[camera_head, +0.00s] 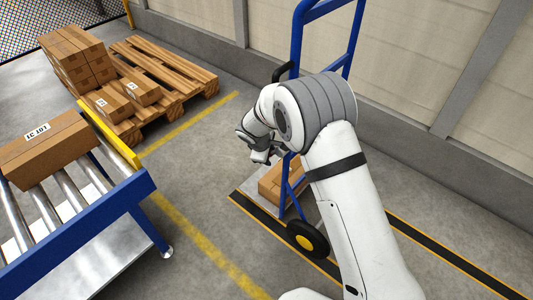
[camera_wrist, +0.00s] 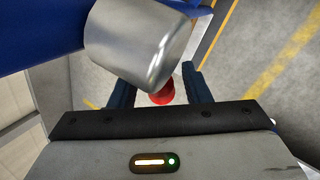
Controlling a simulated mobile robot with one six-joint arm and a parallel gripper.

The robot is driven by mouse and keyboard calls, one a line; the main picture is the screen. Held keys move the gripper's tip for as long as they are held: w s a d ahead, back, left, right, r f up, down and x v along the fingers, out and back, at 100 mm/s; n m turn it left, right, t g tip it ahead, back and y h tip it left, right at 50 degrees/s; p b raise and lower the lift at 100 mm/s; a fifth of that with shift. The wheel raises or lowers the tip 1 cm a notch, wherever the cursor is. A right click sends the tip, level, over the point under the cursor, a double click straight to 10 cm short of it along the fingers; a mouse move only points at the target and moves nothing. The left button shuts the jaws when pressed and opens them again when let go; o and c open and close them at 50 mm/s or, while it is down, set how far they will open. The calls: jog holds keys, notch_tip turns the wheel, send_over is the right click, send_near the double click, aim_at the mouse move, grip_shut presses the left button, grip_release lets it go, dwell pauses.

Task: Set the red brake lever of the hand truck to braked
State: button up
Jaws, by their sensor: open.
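The blue hand truck (camera_head: 297,50) stands upright near the wall, partly hidden behind my arm. Its black wheel with a yellow hub (camera_head: 307,238) and a carton (camera_head: 277,182) low on it show. My gripper (camera_head: 262,157) is at the left side of the truck's frame, above the carton. In the wrist view my gripper (camera_wrist: 157,82) is open. A red rounded end (camera_wrist: 162,95), seemingly of the brake lever, shows between the fingers, with no clear contact. A silver cylinder (camera_wrist: 143,45) by a blue tube covers part of it. The lever's setting cannot be told.
A roller conveyor (camera_head: 140,190) with a carton (camera_head: 45,148) stands at the left. A wooden pallet (camera_head: 180,75) with several cartons is behind it. A wall (camera_head: 410,60) runs along the right. Open floor (camera_head: 200,165) lies between conveyor and truck.

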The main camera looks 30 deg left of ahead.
jog(key=shift+r, duration=0.2)
jog(key=p+v, duration=0.2)
jog(key=v, duration=0.5)
jog(key=shift+s+r, duration=0.15)
jog(key=shift+r, duration=0.05)
